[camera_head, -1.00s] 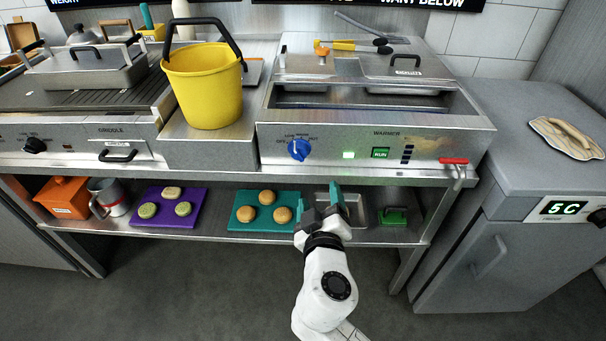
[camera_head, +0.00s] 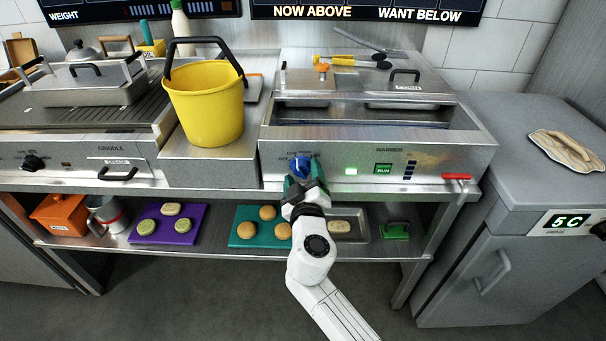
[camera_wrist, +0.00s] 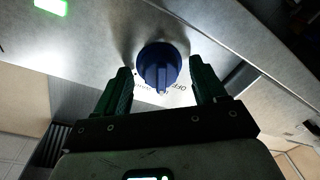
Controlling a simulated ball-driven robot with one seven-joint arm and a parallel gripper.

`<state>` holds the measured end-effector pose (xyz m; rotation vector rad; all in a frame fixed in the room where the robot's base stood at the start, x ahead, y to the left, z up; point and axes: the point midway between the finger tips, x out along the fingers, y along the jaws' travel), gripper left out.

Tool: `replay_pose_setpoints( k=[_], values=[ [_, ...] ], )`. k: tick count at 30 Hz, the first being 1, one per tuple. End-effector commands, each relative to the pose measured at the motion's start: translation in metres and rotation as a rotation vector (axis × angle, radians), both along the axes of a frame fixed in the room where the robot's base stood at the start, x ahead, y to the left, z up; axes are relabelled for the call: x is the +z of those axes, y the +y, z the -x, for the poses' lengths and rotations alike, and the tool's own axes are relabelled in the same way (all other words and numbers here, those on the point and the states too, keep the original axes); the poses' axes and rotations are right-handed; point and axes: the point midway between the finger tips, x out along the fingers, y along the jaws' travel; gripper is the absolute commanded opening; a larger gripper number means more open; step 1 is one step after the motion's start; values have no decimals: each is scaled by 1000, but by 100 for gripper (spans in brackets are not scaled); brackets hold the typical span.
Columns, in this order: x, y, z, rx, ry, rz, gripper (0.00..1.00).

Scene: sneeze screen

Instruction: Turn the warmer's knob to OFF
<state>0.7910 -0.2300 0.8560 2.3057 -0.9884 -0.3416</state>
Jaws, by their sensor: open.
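The warmer (camera_head: 450,158) is a steel unit on the counter with a blue knob (camera_head: 299,165) on its front panel. In the wrist view the blue knob (camera_wrist: 160,68) sits between and just beyond my two green fingertips, with its ridge pointing toward my gripper. Lettering that reads OFF (camera_wrist: 182,90) shows beside the knob. My gripper (camera_head: 304,178) is open in front of the panel; in the wrist view its fingers (camera_wrist: 160,80) stand apart on either side of the knob, and I cannot tell if they touch it. The gripper partly covers the knob in the head view.
A green lit indicator (camera_head: 351,171) and a RUN display (camera_head: 383,169) are right of the knob. A red handle (camera_head: 456,177) sticks out at the panel's right end. A yellow bucket (camera_head: 205,110) stands left of the warmer. The lower shelf holds a teal board (camera_head: 246,231) with buns.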

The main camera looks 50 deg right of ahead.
Motion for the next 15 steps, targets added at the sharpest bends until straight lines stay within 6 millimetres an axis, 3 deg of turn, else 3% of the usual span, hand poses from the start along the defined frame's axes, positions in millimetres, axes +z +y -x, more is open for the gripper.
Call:
replay_pose_setpoints(
  k=[9, 15],
  values=[
    [0, -2, -2, -1, 1, -1, 70],
    [0, -2, -2, -1, 1, -1, 52]
  ],
)
